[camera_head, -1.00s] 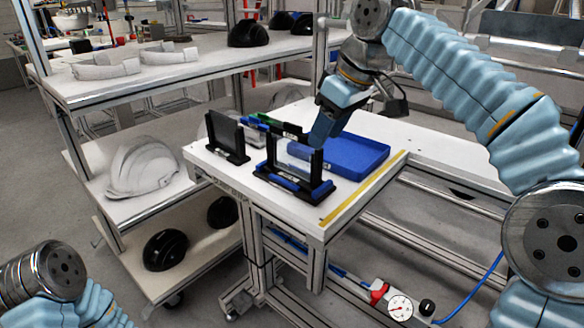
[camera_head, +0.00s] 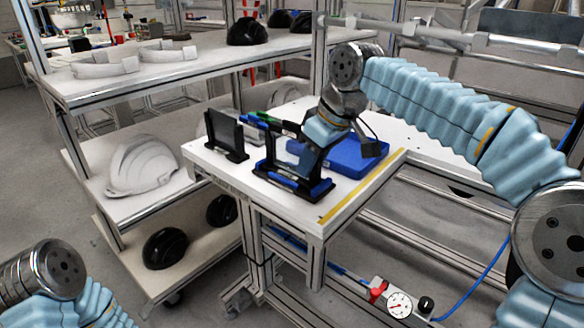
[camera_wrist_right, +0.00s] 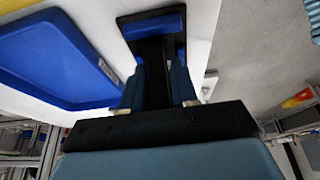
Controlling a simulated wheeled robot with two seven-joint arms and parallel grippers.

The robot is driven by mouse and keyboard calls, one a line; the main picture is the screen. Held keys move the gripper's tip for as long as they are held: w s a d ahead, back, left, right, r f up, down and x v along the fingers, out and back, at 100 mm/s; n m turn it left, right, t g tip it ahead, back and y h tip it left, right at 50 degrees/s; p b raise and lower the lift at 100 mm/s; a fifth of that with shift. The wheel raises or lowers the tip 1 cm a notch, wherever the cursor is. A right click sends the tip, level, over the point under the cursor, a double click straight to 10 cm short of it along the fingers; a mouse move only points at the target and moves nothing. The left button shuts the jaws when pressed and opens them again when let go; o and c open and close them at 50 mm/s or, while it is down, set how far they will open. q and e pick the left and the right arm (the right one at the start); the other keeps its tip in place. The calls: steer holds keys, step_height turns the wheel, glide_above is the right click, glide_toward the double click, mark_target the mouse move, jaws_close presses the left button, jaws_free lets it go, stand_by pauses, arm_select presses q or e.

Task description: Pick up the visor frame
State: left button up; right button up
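The visor frame, which I take to be the upright black frame with blue parts along its base (camera_head: 290,184), stands on the white table near its front edge. My right gripper (camera_head: 306,164) is lowered at its right upright. In the right wrist view the two blue fingers (camera_wrist_right: 160,84) lie on either side of a black post (camera_wrist_right: 154,60), with a blue-topped base (camera_wrist_right: 152,23) beyond. Whether the fingers press on the post cannot be told. My left gripper is out of view; only part of my left arm shows at the lower left.
A blue tray (camera_head: 350,153) lies behind the frame, and also shows in the wrist view (camera_wrist_right: 55,60). A dark upright panel in a stand (camera_head: 225,135) is to the left. A shelf rack with a white helmet shell (camera_head: 142,166) and black shells (camera_head: 165,249) stands further left.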

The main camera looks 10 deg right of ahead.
jaws_close()
